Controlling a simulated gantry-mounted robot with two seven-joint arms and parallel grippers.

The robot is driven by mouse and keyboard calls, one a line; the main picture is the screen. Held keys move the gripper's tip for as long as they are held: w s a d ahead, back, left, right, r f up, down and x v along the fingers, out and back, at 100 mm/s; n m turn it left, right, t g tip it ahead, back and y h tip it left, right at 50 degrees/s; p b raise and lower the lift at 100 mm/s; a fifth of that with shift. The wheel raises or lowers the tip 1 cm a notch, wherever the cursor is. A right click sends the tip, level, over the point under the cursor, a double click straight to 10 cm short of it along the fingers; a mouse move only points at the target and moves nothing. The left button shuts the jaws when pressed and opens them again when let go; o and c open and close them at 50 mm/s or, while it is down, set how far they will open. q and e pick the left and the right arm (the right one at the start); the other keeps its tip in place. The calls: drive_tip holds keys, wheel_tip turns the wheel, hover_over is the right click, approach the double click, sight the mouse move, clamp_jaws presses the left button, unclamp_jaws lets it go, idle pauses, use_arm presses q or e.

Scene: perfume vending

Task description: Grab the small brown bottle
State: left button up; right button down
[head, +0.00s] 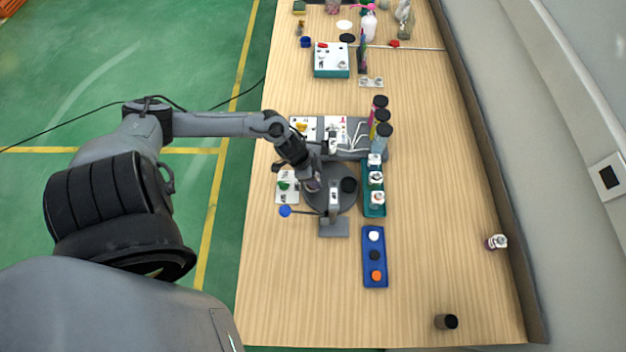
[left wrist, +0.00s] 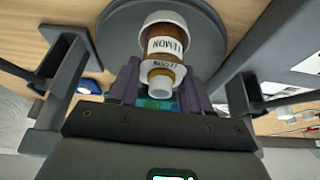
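A small brown bottle (left wrist: 168,32) with white "LEMON" labels and a white cap shows in the left wrist view, in front of a round dark disc. Its cap end points toward my left gripper (left wrist: 160,88). Two tapered grey-purple fingers flank the capped end closely. I cannot tell whether they touch it. In the head view my left gripper (head: 312,184) is at the left side of the round dark base (head: 345,203), and it largely hides the bottle. My right gripper is not in view.
A teal rack (head: 374,211) of small white-labelled bottles stands right of the base. A blue tray (head: 375,283) with several caps lies in front. Tall dark-capped bottles (head: 385,130) stand behind. A dark-topped cup (head: 446,321) is at front right. The table's right side is mostly clear.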

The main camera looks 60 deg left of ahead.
use_arm(q)
drive_tip(key=c, duration=0.3)
drive_tip(key=shift+r, duration=0.1)
